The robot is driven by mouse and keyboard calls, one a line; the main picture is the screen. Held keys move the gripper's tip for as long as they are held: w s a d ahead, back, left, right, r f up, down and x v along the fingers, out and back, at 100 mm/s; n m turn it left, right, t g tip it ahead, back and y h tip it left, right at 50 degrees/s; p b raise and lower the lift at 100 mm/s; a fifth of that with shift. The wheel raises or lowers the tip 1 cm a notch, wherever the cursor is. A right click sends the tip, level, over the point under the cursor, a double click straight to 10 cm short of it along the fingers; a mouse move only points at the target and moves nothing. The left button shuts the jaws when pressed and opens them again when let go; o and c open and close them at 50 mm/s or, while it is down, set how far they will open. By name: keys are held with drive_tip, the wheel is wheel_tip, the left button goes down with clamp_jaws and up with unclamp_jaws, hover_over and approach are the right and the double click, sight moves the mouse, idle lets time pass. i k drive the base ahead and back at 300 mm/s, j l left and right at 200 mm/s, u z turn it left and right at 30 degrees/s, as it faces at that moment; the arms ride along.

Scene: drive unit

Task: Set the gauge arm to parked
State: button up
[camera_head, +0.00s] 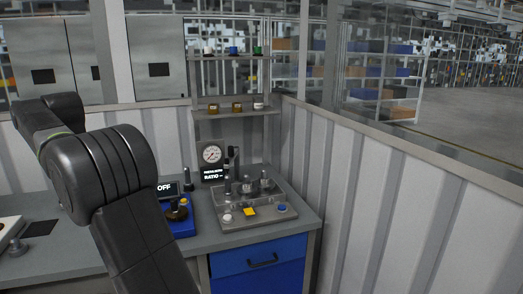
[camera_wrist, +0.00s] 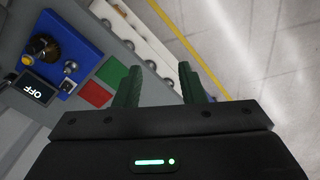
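A round white-faced gauge (camera_head: 211,154) stands at the back of the bench in the head view. A small display (camera_head: 215,174) with "RATIO" lettering is just below it. Dark upright levers (camera_head: 232,158) stand right beside the gauge. I cannot tell which part is the gauge arm or what position it is in. My gripper (camera_wrist: 160,87) shows in the wrist view with its two green fingers apart and nothing between them. It is hidden in the head view, where my black arm covers the left. The gauge is not visible in the wrist view.
A grey control plate (camera_head: 235,222) with knobs and buttons sits on the bench's right part. A corrugated wall (camera_head: 345,165) closes the right side. A shelf (camera_head: 233,113) stands behind.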

sight(232, 154)
drive_tip(key=i+z, duration=0.4)
drive_tip(key=i, duration=0.2)
drive_tip(key=i+j+z, duration=0.15)
drive_tip(key=i+z, duration=0.25)
drive_tip(key=i, duration=0.25)
drive_tip(key=i+j, duration=0.2)
drive_tip(key=i, duration=0.25)
